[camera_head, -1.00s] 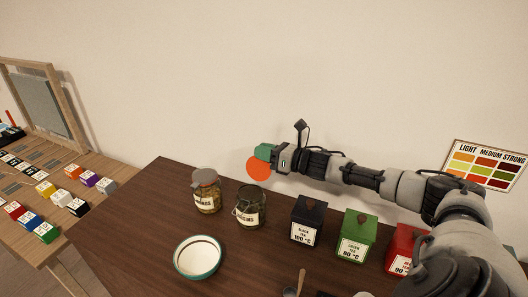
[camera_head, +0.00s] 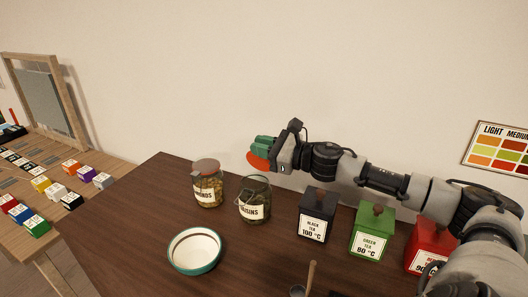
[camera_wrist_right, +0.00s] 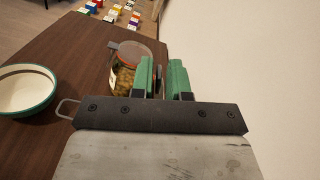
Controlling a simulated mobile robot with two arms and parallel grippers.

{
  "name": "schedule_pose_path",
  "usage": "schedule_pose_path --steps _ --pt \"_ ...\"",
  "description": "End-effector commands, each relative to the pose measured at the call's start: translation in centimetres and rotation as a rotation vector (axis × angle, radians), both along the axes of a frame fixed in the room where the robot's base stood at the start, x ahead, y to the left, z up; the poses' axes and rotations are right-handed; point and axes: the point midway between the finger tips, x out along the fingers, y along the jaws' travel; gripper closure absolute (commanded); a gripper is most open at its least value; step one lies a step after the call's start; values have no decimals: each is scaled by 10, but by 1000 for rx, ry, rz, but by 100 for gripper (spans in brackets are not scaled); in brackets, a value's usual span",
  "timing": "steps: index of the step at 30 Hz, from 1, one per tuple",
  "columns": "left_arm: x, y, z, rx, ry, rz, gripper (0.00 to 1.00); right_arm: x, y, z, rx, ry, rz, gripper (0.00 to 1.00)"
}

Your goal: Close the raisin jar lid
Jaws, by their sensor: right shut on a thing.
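The raisin jar (camera_head: 253,208) stands on the dark brown table, a glass jar with a white label, a wire clasp and an open top. An orange-red disc (camera_head: 256,163), which looks like its lid seen from the seal side, is tilted up above and behind the mouth. Whether it is hinged to the jar cannot be told. My right gripper (camera_head: 264,150), with green fingers, is shut on the lid at its upper edge. The right fingers (camera_wrist_right: 166,80) also show in the right wrist view, where they mostly hide the lid. My left gripper is not in view.
A lidded almond jar (camera_head: 208,190) stands close left of the raisin jar. A bowl (camera_head: 194,268) is in front. Black (camera_head: 316,213), green (camera_head: 371,230) and red (camera_head: 430,245) tea boxes stand to the right. The wall is close behind.

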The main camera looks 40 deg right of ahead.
Motion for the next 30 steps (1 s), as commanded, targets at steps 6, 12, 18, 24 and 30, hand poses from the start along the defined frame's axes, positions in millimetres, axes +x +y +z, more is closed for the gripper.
schedule_pose_path --steps 6,12,18,24,30 --pt "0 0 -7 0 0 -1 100 -2 5 -3 -38 -18 3 100" --pt "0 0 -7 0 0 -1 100 -3 5 -2 -44 -21 3 100" --pt "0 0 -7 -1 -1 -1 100 -2 5 -2 -43 -20 3 100" --pt "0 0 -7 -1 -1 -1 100 -2 5 -2 -43 -21 2 69" --pt "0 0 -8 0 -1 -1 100 -2 4 -2 -44 -21 2 69"
